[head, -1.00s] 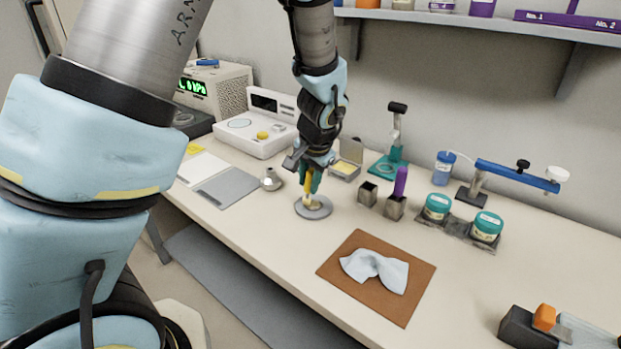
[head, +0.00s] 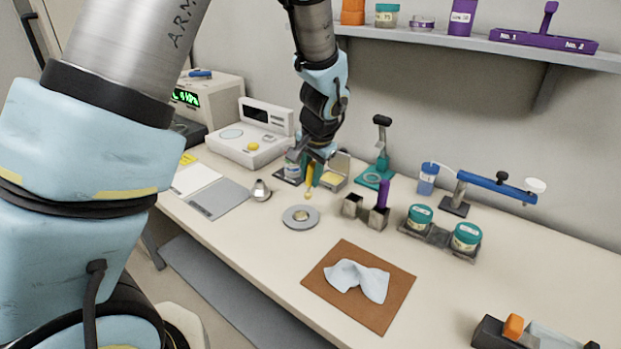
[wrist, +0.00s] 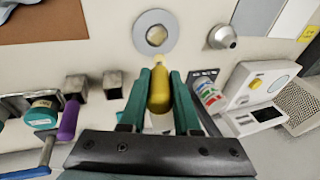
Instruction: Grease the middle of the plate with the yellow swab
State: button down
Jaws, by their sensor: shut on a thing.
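The yellow swab (wrist: 159,92) is clamped between the two green fingers of my gripper (wrist: 160,80) in the wrist view. In the head view the swab (head: 308,188) hangs tip down below my gripper (head: 315,173), above the bench. The plate (head: 288,217) is a round grey disc with a pale brassy middle, lying flat on the bench. It also shows in the wrist view (wrist: 139,35), just beyond the swab's tip. In the head view the swab is behind the plate and apart from it.
Two small square holders (head: 352,206) stand right of the plate, one with a purple swab (head: 382,193). A metal cone (head: 260,190) stands to the left. A brown mat with a cloth (head: 386,317) lies in front.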

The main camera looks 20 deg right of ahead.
aim_at(311, 162)
jog(key=shift+r+p, duration=1.05)
jog(key=shift+r, duration=0.55)
